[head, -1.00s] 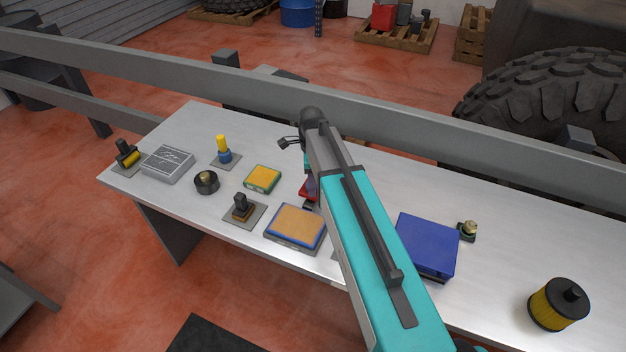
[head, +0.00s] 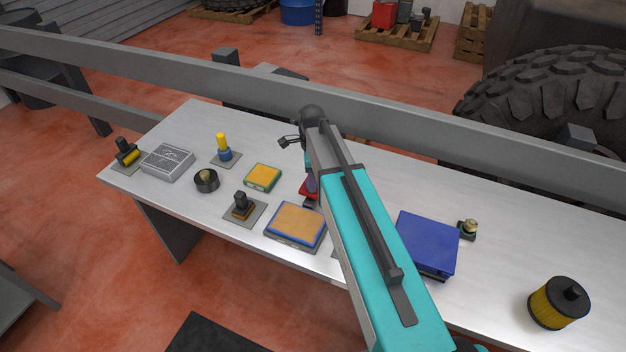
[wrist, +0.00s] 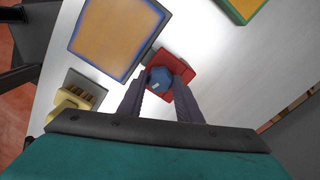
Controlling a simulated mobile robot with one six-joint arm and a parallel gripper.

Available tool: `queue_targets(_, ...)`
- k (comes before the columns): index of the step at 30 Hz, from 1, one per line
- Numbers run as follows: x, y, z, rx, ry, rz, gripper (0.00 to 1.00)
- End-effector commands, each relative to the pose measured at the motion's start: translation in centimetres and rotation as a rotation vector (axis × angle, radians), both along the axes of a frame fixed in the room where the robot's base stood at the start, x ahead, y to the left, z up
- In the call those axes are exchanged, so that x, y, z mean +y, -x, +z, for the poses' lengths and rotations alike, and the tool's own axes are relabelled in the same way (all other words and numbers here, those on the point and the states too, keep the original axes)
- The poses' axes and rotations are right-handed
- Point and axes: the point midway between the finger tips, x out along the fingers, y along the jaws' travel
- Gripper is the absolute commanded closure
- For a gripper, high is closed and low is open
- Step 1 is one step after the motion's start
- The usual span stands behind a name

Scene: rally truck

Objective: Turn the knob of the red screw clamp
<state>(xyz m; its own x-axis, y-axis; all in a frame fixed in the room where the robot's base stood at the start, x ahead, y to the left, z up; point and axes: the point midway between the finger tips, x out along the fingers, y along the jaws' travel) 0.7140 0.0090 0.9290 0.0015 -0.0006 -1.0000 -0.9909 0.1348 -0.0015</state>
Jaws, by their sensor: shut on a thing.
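The red screw clamp (wrist: 178,64) lies on the grey table in the wrist view, with a round blue knob (wrist: 159,78) on it. My gripper (wrist: 159,85) is over the clamp, its two dark fingers on either side of the knob and shut on it. In the head view my arm hides most of the clamp; only a small red part (head: 308,188) shows beside the arm. The gripper's fingertips are hidden there.
An orange-and-blue block (head: 296,225) lies close beside the clamp, and a green-and-yellow block (head: 262,177) is farther back. A blue box (head: 428,243) stands right of my arm. A grey beam (head: 400,118) runs along the table's far side.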

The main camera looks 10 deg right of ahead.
Motion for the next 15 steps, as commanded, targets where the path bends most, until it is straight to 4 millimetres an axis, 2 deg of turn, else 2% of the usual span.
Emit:
queue_targets(8,0.02,0.26,-0.28,0.007,0.000,0.140,0.91)
queue_targets(15,0.04,0.28,-0.32,0.007,-0.001,0.337,0.91)
